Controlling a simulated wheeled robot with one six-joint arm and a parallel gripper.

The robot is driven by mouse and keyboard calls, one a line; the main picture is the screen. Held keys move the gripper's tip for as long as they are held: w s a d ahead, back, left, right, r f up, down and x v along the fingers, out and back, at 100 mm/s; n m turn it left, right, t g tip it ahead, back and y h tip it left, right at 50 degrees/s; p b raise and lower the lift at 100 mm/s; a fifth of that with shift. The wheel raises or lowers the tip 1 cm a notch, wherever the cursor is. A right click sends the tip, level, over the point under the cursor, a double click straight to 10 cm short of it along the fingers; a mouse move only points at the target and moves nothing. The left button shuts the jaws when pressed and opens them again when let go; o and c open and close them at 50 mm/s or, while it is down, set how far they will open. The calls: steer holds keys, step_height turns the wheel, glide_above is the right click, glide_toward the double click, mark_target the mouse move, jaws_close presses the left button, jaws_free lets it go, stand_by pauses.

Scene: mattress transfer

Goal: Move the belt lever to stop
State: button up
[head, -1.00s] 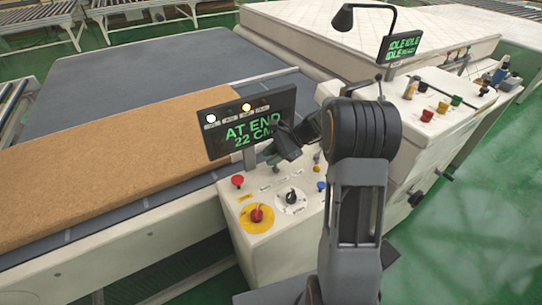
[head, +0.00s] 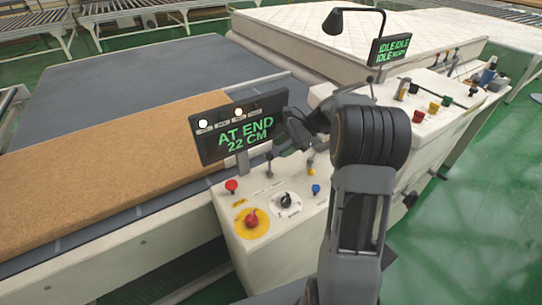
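A control box (head: 262,250) stands at the end of the belt (head: 110,75), and its display (head: 240,125) reads "AT END 22 CM". A small lever (head: 269,166) rises from the box top just right of the display post, and another thin lever (head: 311,160) stands further right. I cannot read which is the belt lever or its stop mark. My gripper (head: 281,150) is beside the display's right edge, above and close to the first lever. Its fingertips are small and dark, so I cannot tell whether they are open, shut or touching the lever.
A red button (head: 231,186), a red emergency knob on a yellow disc (head: 251,222), a black dial (head: 286,200) and a blue button (head: 316,189) sit on the box. A brown mattress slab (head: 95,170) lies on the belt. A second console (head: 425,125) stands behind right.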

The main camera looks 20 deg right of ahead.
steer(key=v, duration=0.6)
steer(key=shift+d+r, duration=0.2)
steer(key=shift+d, duration=0.05)
steer(key=s+f+n+h, duration=0.5)
steer(key=f, duration=0.1)
steer(key=s+a+r+n+t+h, duration=0.1)
steer(key=s+a+r+n+h, duration=0.1)
steer(key=s+a+n, duration=0.3)
steer(key=s+a+r+n+t+h, duration=0.2)
steer(key=s+a+n, duration=0.4)
steer(key=s, duration=0.3)
steer(key=shift+s+a+h, duration=0.2)
steer(key=shift+a+h, duration=0.2)
steer(key=shift+h, duration=0.3)
steer(key=shift+o, duration=0.3)
steer(key=shift+a, duration=0.1)
stand_by(1.9)
